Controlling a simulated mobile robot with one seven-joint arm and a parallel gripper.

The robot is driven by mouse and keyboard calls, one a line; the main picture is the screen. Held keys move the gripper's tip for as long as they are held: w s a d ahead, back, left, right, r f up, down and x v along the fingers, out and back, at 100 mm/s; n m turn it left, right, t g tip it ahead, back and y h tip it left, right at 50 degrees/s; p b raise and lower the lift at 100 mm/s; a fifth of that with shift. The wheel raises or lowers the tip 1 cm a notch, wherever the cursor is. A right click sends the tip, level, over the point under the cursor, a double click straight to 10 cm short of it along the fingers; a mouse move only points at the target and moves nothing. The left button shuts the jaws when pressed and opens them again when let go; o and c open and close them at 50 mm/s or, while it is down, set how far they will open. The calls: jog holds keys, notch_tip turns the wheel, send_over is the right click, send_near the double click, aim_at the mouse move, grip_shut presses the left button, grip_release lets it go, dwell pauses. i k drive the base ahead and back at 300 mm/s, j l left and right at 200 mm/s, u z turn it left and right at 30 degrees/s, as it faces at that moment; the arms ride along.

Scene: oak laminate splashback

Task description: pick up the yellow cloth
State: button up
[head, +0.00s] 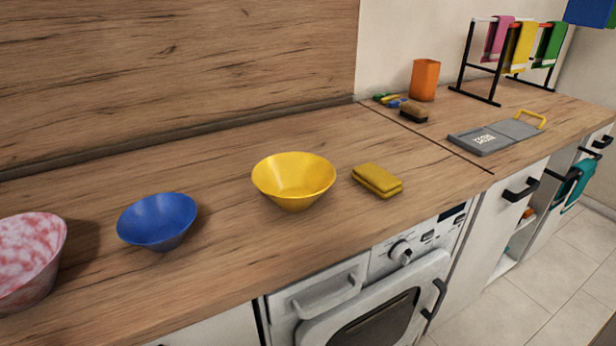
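A folded yellow cloth (377,181) lies flat on the wooden countertop, just right of a yellow bowl (294,180) and apart from it. It sits near the counter's front edge, above the white oven. Another yellow cloth (519,47) hangs on a black rack at the back right, between a pink cloth and a green cloth. My gripper is not in view.
A blue bowl (157,221) and a pink-white bowl (28,262) stand to the left. Farther right are an orange cup (424,80), a brown sponge or brush (414,111), and a grey board (495,137) with a yellow handle. The counter around the folded cloth is mostly clear.

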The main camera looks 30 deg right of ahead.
aim_at(382, 184)
jog(key=i+z, duration=0.1)
jog(key=z, duration=0.4)
jog(key=i+z, duration=0.1)
jog(key=z, duration=0.4)
jog(key=i+z, duration=0.1)
jog(key=z, duration=0.9)
jog(key=i+j, duration=0.15)
jog(key=i, duration=0.3)
